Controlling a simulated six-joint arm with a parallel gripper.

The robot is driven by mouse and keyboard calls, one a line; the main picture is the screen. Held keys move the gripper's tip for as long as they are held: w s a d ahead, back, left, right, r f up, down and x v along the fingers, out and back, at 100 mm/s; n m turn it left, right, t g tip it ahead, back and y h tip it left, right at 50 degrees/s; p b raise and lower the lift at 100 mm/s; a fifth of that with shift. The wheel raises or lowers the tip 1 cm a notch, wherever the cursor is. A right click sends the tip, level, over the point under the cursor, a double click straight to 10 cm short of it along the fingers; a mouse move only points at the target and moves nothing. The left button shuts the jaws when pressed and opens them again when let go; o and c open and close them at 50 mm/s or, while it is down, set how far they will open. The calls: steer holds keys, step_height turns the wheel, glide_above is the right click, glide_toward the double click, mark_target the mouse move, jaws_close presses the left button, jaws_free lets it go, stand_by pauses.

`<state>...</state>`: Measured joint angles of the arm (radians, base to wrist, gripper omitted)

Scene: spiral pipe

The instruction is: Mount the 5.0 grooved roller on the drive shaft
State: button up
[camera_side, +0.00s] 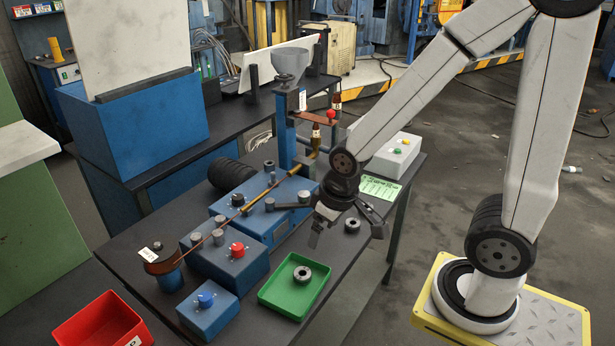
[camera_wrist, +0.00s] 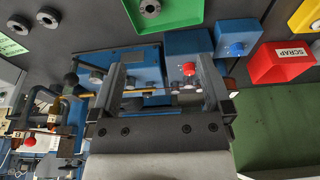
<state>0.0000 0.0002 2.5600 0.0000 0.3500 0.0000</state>
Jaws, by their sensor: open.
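A grey grooved roller with a centre hole (camera_side: 302,273) lies in the green tray (camera_side: 268,297); it also shows at the top of the wrist view (camera_wrist: 150,7). I cannot read any size on either. Several short grey posts or rollers stand on the blue housings (camera_side: 228,262); which one is the drive shaft I cannot tell. My gripper (camera_side: 335,218) is above the bench, open and empty, its fingers wide apart in the wrist view (camera_wrist: 162,68).
A copper-coloured rod (camera_side: 262,195) runs over the housings to a curved guide (camera_side: 165,264). A blue column with a grey funnel (camera_side: 289,62) stands behind. A red scrap bin (camera_side: 102,322) is at front left. A white box (camera_side: 388,150) sits at the bench's right.

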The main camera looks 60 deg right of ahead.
steer(key=shift+r, duration=0.1)
stand_by(0.6)
step_height(320, 180, up, 5)
steer(key=m+g, duration=0.3)
steer(key=m, duration=1.5)
glide_above(367, 204)
steer(key=shift+s+a+f, duration=0.1)
steer(key=shift+a+f, duration=0.05)
steer(key=shift+f, duration=3.3)
steer(key=shift+s+a+f, duration=0.1)
steer(key=shift+f, duration=3.35)
steer(key=shift+a+f, duration=0.15)
steer(key=shift+f, duration=3.3)
steer(key=shift+f, duration=0.1)
steer(key=shift+f, duration=2.45)
